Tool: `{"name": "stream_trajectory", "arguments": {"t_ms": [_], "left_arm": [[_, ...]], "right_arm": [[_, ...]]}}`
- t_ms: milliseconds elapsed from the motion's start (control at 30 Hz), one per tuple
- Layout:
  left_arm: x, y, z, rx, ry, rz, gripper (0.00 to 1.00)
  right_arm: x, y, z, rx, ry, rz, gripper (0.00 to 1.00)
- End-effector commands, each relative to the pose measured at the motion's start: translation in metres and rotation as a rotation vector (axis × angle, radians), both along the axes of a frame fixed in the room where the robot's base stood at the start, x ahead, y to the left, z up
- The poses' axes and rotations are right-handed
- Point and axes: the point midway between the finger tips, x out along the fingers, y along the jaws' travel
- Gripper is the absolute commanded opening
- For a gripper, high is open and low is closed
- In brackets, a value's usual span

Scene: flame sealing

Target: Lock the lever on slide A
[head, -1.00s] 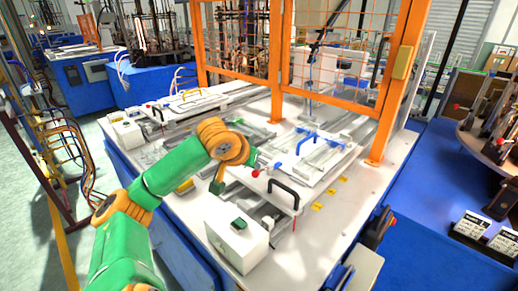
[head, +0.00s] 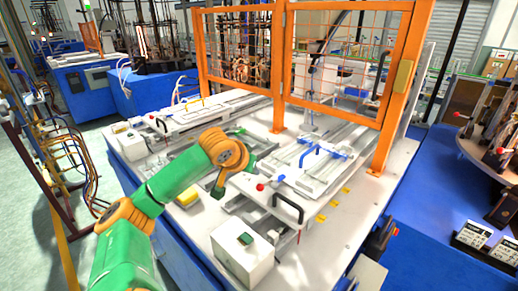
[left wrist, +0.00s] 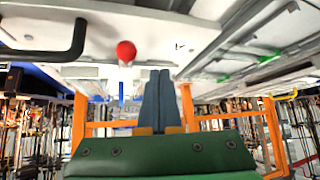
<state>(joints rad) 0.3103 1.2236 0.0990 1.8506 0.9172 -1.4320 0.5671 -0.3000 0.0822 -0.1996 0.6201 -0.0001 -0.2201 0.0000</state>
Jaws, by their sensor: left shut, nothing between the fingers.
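The nearer slide is a white plate on rails at the right of the bench, with a black handle (head: 288,205) at its near end. A lever with a red ball knob (head: 261,187) sits beside that handle. No label shows which slide is A. In the left wrist view, my left gripper (left wrist: 155,75) is shut and empty, its dark fingers pointing toward the plate. The red knob (left wrist: 125,51) is just left of and beyond the fingertips, apart from them in the picture. The black handle (left wrist: 45,45) is further left. In the head view my left wrist hides the fingertips.
A white box with a green button (head: 245,239) stands at the near edge. An orange mesh guard frame (head: 278,65) stands over the far side. Blue clamps (head: 311,157) sit on the right slide.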

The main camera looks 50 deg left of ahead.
Motion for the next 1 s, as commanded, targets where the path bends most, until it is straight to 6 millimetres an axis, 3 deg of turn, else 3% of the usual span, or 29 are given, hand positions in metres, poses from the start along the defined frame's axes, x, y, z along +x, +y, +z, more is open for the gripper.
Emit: {"name": "stream_trajectory", "arguments": {"t_ms": [33,200,400,1000], "left_arm": [[0.0,-0.008,0.014,0.002,-0.007,-0.005,0.0],[-0.005,-0.037,0.046,0.004,-0.009,-0.006,0.0],[-0.008,-0.061,0.069,0.0,-0.006,-0.002,0.0],[-0.01,-0.068,0.074,0.002,-0.003,0.001,0.0]], "right_arm": [[0.0,0.0,0.005,0.0,0.0,0.0,0.5],[0.0,0.003,0.013,0.004,0.0,-0.001,0.5],[0.0,0.003,0.023,0.004,0.0,-0.001,0.5],[0.0,0.0,0.024,0.001,0.0,0.0,0.5]]}}
